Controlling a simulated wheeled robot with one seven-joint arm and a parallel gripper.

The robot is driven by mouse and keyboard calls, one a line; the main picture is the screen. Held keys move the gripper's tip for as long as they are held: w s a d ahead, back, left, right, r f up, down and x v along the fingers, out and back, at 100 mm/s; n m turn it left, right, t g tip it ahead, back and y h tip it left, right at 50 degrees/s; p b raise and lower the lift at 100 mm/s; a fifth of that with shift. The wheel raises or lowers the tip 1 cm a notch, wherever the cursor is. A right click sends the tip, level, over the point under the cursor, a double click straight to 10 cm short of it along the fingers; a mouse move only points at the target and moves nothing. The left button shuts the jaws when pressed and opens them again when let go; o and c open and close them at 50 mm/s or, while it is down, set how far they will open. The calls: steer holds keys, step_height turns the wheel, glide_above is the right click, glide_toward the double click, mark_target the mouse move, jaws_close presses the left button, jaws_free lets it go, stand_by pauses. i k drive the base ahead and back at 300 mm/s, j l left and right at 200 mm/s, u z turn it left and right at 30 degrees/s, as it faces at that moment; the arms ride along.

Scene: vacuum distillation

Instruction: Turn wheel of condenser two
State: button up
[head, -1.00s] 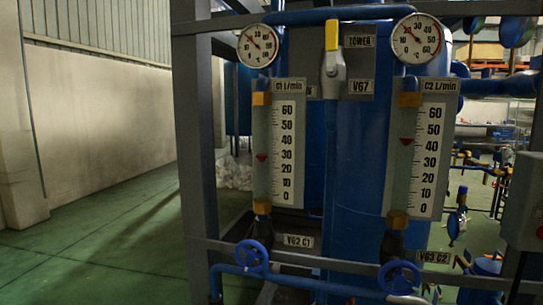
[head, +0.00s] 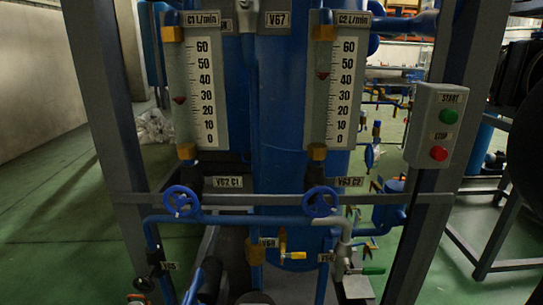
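The blue handwheel of condenser two (head: 321,201) sits at the lower middle, below the label "VG3 C2" (head: 350,182). A matching blue handwheel for C1 (head: 181,201) is to the left, below the label "VG2 C1" (head: 228,182) and the C1 L/min flow meter (head: 205,90). My gripper is not in view. A dark shape at the bottom, between the wheels, is too unclear to name.
A grey horizontal bar (head: 265,198) crosses behind the wheels between grey posts. A start/stop box (head: 437,125) hangs on the right post (head: 465,100). Lower valves (head: 283,248) and blue pipes lie below. Green floor (head: 60,220) is open at left.

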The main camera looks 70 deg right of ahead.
mark_target(320, 202)
steer(key=l+z, duration=0.2)
steer(key=z, duration=1.15)
steer(key=k+l, duration=0.05)
